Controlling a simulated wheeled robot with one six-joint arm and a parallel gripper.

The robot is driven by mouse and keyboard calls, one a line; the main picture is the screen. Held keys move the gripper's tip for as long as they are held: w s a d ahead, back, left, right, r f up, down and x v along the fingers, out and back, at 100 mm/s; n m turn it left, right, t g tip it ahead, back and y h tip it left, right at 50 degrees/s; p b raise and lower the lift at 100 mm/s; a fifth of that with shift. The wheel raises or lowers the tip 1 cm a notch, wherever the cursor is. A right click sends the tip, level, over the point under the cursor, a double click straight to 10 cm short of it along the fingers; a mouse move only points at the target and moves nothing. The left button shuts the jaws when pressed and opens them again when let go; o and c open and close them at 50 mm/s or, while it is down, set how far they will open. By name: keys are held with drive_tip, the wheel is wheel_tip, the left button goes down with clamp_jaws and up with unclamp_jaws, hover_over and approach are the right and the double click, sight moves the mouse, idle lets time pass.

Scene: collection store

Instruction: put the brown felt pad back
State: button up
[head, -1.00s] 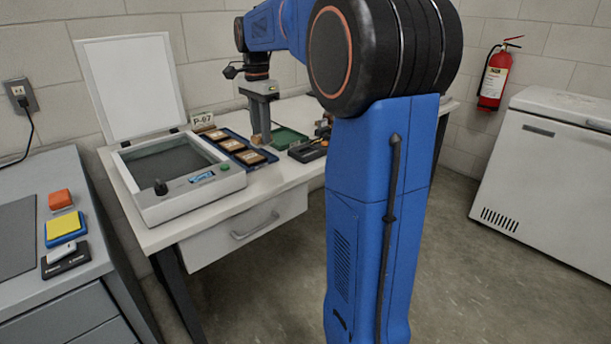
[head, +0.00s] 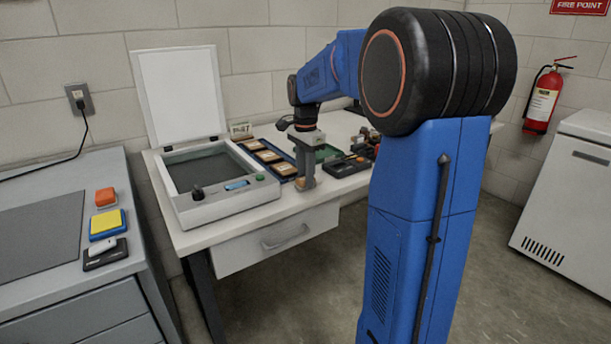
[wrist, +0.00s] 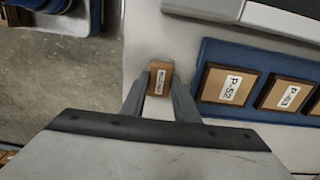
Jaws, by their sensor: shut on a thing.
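My gripper (head: 305,184) is shut on a small brown block (wrist: 160,78) with a white label, whose print is too small to read. I take this block as the brown felt pad, though its material cannot be told. In the wrist view it sits between my fingertips (wrist: 160,92), over the white table top near its edge. A blue tray (wrist: 222,50) with brown labelled tiles, P-52 (wrist: 229,88) and P-53 (wrist: 288,97), lies to its right. In the head view my gripper is at the front right of this tray, near the table's front edge.
A light box (head: 230,203) with raised white lid stands left of the tray. A green mat (head: 327,153) and black device (head: 345,166) lie right of my gripper. A grey cabinet (head: 45,297) at left bears orange (head: 105,197), yellow-blue (head: 107,224) and black-white (head: 105,254) items.

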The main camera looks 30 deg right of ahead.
drive_tip(key=shift+f, duration=0.15)
drive_tip(key=o, duration=1.1)
wheel_tip(320, 180, up, 12)
drive_tip(key=s+a+f+n+t, duration=0.1)
drive_tip(key=s+a+f+n, duration=0.1)
drive_tip(key=s+a+n, duration=0.4)
drive_tip(key=s+a+f+n+t, duration=0.15)
drive_tip(key=s+a, duration=0.25)
drive_tip(key=s, duration=0.5)
drive_tip(key=s+a+f+n+t, duration=0.1)
drive_tip(key=s+a+f+n, duration=0.2)
drive_tip(key=s+f+n, duration=0.2)
drive_tip(key=s+a+f+n+t, duration=0.1)
drive_tip(key=s+a+f+n, duration=0.2)
drive_tip(key=s+f+n, duration=0.2)
drive_tip(key=s+f, duration=0.3)
drive_tip(key=s, duration=0.2)
